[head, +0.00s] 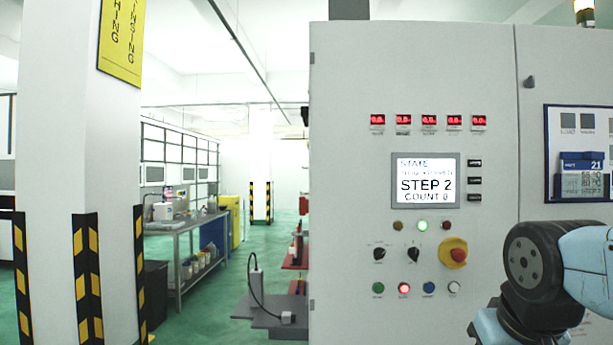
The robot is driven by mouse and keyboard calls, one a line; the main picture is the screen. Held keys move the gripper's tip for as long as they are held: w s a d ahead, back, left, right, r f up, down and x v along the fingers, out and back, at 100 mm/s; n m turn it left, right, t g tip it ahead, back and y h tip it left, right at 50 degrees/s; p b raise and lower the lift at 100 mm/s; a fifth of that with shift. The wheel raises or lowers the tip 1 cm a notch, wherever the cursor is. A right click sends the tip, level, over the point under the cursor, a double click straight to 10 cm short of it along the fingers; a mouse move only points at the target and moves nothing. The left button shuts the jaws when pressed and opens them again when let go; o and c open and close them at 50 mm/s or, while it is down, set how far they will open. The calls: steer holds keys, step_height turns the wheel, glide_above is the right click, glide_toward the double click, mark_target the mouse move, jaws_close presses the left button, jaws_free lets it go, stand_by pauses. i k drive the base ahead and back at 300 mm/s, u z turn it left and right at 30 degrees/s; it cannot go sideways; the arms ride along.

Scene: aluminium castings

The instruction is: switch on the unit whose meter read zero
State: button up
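A grey control cabinet (350,200) fills the middle and right. Several small red digital meters sit in a row near its top, from the leftmost meter (377,120) to the rightmost meter (479,120); their digits are too small to read surely. A screen (425,180) below reads "STEP 2" and "COUNT 0". Under it are a lit green lamp (422,225), two black rotary switches (379,254) (413,254), a red emergency knob (457,254) on yellow, and a button row with a lit red button (404,288). My gripper is out of view; only my arm shows at lower right.
A grey low platform (272,318) with a cable stands left of the cabinet. A workbench (185,228) and striped pillar (85,270) are further left. Green floor between them is open.

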mark_target(305, 110)
steer(key=k, duration=1.3)
steer(key=u, duration=0.4)
steer(key=i, duration=0.95)
steer(key=u, duration=0.8)
steer(key=i, duration=1.5)
steer(key=z, duration=0.15)
